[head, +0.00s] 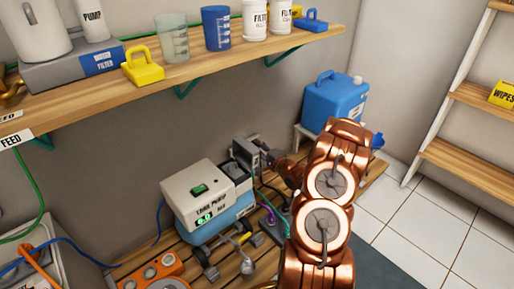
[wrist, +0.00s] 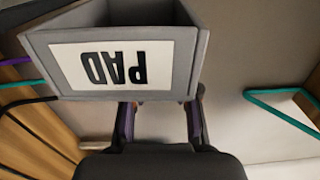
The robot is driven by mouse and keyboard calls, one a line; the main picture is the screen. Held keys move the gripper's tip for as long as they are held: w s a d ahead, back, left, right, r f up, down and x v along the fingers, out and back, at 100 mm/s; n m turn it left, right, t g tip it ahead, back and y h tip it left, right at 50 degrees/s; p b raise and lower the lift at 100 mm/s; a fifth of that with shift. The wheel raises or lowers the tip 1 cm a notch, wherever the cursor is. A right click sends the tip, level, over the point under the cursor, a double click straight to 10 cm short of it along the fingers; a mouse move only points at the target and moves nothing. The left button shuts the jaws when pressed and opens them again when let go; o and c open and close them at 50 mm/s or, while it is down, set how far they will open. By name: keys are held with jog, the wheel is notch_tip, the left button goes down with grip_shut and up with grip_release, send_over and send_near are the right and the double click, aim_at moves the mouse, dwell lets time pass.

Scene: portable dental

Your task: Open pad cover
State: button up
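A grey box-shaped piece marked PAD (wrist: 112,68) fills the upper part of the wrist view. Its label reads upside down and part of a hollow interior shows. In the head view a small grey box (head: 250,152), apparently the same piece, sits beside the white-and-blue pump unit (head: 205,190). My gripper (wrist: 160,112) has its two fingers apart, close to the lower edge of the PAD piece. The tips are partly hidden behind it, so contact cannot be told. In the head view my arm's links hide part of the gripper.
A blue jug (head: 335,101) stands behind my arm. Hoses and small fittings lie on the slatted wooden bench (head: 210,275). A wall shelf (head: 235,60) with cups and bottles runs above. The tiled floor (head: 430,225) at right is clear.

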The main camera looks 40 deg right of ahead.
jog(key=shift+o, duration=1.4)
jog(key=shift+s, duration=0.1)
jog(key=s, duration=1.1)
jog(key=shift+s+d, duration=0.4)
jog(key=shift+s, duration=0.1)
